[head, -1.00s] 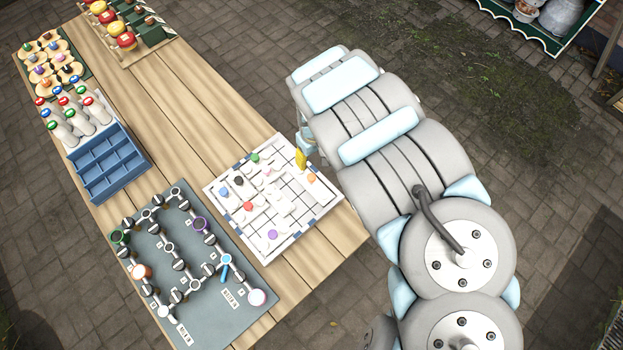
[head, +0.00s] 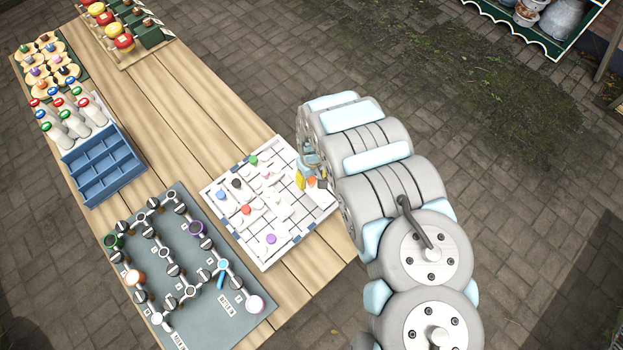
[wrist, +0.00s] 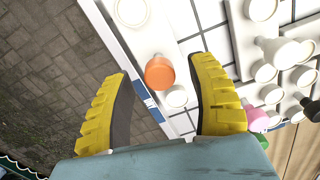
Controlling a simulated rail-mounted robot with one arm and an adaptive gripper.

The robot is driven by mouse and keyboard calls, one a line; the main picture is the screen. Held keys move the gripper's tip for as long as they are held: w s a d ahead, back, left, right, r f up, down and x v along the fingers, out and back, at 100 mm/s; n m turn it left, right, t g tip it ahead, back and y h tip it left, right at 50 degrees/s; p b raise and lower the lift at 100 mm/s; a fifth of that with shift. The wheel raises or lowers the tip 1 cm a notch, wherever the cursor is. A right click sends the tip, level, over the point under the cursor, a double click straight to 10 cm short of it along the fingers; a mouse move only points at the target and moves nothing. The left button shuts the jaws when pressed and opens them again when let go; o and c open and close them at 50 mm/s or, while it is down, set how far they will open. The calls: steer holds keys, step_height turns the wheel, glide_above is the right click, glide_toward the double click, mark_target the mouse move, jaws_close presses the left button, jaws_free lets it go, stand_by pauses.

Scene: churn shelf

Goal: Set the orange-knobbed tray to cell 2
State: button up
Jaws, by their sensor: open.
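The white grid board (head: 262,252) lies on the near end of the wooden table and bears white trays with coloured knobs. The orange knob (head: 312,182) is near its right side; in the wrist view the orange knob (wrist: 159,73) stands on a white tray beside the board's edge. My gripper (wrist: 163,82) is open, its two yellow fingers on either side of the orange knob in the picture, with gaps at both sides. I cannot tell its height above the tray. In the head view a yellow finger (head: 300,180) shows beside the knob. No cell numbers are readable.
Trays with purple (head: 271,239), red (head: 246,209), blue (head: 221,195), black (head: 236,183) and green (head: 253,161) knobs share the board. A grey pipe panel (head: 225,325) lies left of it, and a blue divided box (head: 105,170) beyond. The table's planks behind the board are bare.

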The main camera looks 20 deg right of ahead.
steer(key=shift+f, duration=0.5)
jaws_close()
steer(key=w+b, duration=0.1)
steer(key=w, duration=0.1)
steer(key=w+a+b, duration=0.1)
steer(key=w+b, duration=0.1)
steer(key=shift+a+f+b, duration=0.2)
steer(key=shift+b, duration=0.1)
steer(key=shift+w+a+r+b, duration=0.1)
steer(key=shift+w+a+b, duration=0.1)
steer(key=shift+w, duration=0.25)
steer(key=shift+w+a+r+b, duration=0.1)
steer(key=shift+w+b, duration=0.1)
steer(key=shift+w, duration=0.25)
